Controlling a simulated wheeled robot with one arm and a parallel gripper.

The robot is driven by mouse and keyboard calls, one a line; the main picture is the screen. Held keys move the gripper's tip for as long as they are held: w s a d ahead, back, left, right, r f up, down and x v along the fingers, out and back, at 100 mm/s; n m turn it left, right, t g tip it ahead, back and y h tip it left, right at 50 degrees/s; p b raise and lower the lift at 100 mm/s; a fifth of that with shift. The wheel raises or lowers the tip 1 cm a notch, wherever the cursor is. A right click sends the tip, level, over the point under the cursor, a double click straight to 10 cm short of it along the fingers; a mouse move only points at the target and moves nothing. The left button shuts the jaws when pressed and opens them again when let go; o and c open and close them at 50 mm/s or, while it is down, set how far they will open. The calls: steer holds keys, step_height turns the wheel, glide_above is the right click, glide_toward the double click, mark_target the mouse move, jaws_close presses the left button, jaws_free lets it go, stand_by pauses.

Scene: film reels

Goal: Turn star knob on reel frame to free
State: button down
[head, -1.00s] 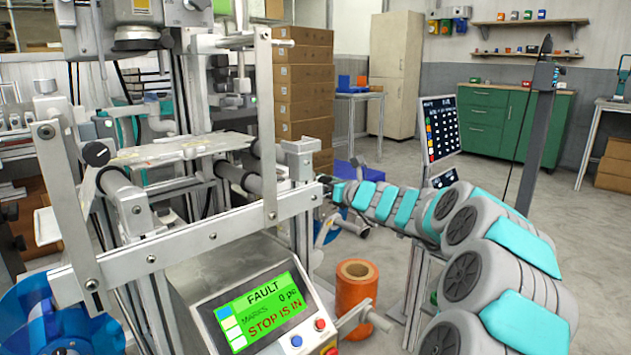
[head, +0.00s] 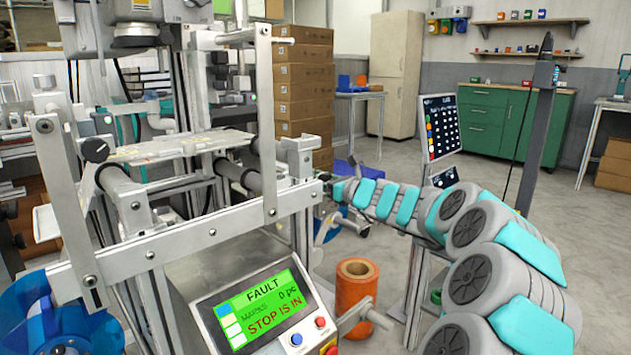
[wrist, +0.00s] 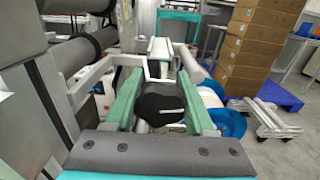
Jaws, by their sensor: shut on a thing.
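In the wrist view my gripper (wrist: 160,103) has its two green fingers on either side of a dark round knob (wrist: 161,100) with a pale line on its face. The fingers are shut on this knob, which sits among the pale bars of the reel frame (wrist: 98,72). In the head view the reel frame (head: 190,240) stands at left and centre. My arm reaches in from the right behind it, and the gripper and the held knob are hidden there. The screen (head: 262,308) below the frame reads "FAULT" and "STOP IS IN".
An orange spool (head: 357,300) stands on the floor right of the screen. A blue reel (head: 65,315) is at lower left. Stacked boxes (head: 304,90) stand behind the machine. In the wrist view a low wheeled stand (wrist: 265,118) is at right. Floor at far right is open.

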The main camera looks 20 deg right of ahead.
steer(key=n+b, duration=0.1)
steer(key=n, duration=0.2)
steer(key=shift+c, duration=1.2)
jaws_free()
steer(key=shift+s, duration=0.1)
steer(key=v, duration=0.7)
steer(key=shift+s+d, duration=0.15)
steer(key=shift+s, duration=0.15)
